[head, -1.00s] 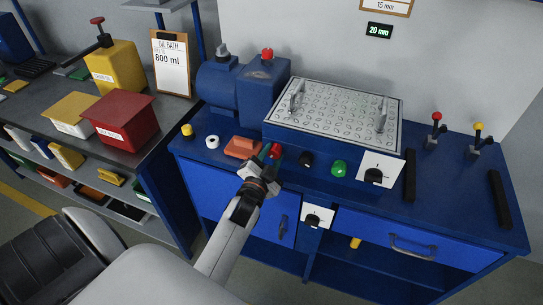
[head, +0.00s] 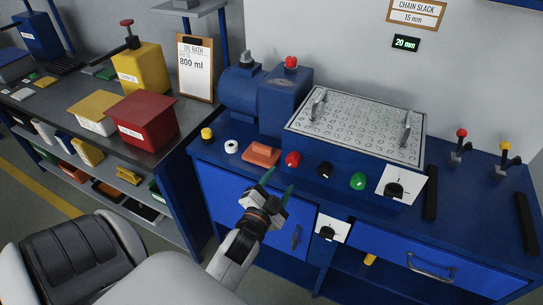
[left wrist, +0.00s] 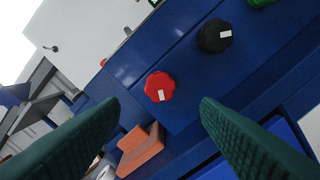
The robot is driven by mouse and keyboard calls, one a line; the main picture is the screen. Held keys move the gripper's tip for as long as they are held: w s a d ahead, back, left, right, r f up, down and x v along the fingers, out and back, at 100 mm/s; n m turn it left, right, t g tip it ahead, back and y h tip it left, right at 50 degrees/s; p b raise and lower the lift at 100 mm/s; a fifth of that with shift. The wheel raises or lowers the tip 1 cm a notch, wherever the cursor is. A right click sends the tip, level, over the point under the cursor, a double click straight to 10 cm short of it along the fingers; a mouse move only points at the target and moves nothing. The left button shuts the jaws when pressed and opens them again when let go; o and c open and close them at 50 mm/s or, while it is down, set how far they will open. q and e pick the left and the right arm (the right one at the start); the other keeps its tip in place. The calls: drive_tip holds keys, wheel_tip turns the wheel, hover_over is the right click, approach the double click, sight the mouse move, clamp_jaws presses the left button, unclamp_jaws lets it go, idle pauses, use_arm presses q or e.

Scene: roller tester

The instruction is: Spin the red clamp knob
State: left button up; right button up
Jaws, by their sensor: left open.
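The red clamp knob (head: 292,159) sits on the front panel of the blue tester, left of a black knob (head: 325,170) and a green knob (head: 358,181). In the left wrist view the red knob (left wrist: 160,86) is round and lobed, with a white mark on its face. My left gripper (head: 278,184) is open and empty in front of the panel, just below the red knob. Its green fingers (left wrist: 160,120) show in the left wrist view, apart from the knob, which appears between and beyond their tips. My right gripper is not in view.
An orange block (head: 261,154) lies left of the red knob, close by. A white ring (head: 231,146) and a yellow knob (head: 206,134) are further left. A perforated plate with handles (head: 350,125) is above the panel. Blue drawers (head: 400,250) are below.

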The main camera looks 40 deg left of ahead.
use_arm(q)
drive_tip(key=shift+b+v, duration=0.3)
drive_tip(key=shift+v, duration=2)
drive_tip(key=s+d+f+n+g+h, duration=0.1)
drive_tip(key=s+d+f+g+h, duration=0.2)
drive_tip(key=f, duration=1.3)
drive_tip(key=s+d+f+n+g+h, duration=0.1)
drive_tip(key=s+d+f+g, duration=0.3)
drive_tip(key=f, duration=1.2)
drive_tip(key=s+f+g, duration=0.4)
drive_tip(key=s+f, duration=0.5)
drive_tip(key=s, duration=0.4)
drive_tip(key=s+f+n+g, duration=0.1)
drive_tip(key=s+f+g, duration=0.4)
drive_tip(key=s+f, duration=0.5)
drive_tip(key=s, duration=0.2)
drive_tip(key=shift+s+a, duration=0.35)
drive_tip(key=shift+a, duration=0.05)
